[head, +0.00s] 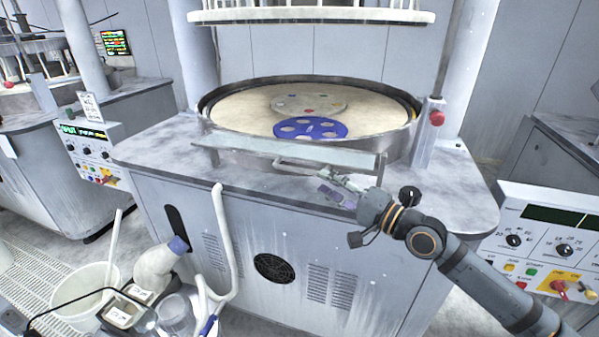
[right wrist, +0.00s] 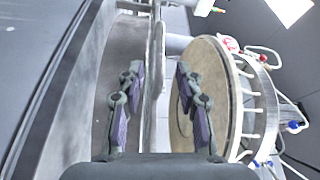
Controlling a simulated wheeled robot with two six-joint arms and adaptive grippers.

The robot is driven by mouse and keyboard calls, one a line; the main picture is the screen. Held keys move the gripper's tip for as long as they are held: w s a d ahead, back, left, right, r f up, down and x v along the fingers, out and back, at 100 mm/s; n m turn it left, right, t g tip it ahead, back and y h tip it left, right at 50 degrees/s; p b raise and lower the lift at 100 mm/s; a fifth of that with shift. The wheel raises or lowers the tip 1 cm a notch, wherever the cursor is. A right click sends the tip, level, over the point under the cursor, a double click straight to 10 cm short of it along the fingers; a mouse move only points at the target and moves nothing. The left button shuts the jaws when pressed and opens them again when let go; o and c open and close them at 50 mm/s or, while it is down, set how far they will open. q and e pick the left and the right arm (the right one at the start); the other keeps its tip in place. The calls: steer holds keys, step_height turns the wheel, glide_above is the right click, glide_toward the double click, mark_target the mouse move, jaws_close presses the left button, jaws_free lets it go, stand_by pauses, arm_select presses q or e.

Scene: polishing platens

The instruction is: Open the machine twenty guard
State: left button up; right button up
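The guard (head: 290,152) of the machine in front of me is a long, narrow pale panel along the front of the round platen, with a bar handle (head: 300,165) on its front side. It stands in front of the platen rim, low and nearly level. My right gripper (head: 338,190) is open and empty, just below and in front of the right end of the handle. In the right wrist view the two fingers (right wrist: 160,90) are apart, and the guard's edge (right wrist: 155,70) shows between them, apparently beyond the tips. Contact cannot be made out. My left gripper is out of view.
A blue carrier disc (head: 310,128) and a beige disc (head: 309,104) lie on the platen. A red button (head: 437,118) is on the right post. Control panels (head: 550,240) stand right and left. A white bucket (head: 82,290), hoses and containers crowd the front left floor.

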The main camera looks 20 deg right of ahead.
mark_target(299, 171)
steer(key=p+x, duration=0.1)
steer(key=x, duration=0.8)
steer(key=shift+a+f, duration=0.1)
steer(key=shift+s, duration=0.1)
jaws_close()
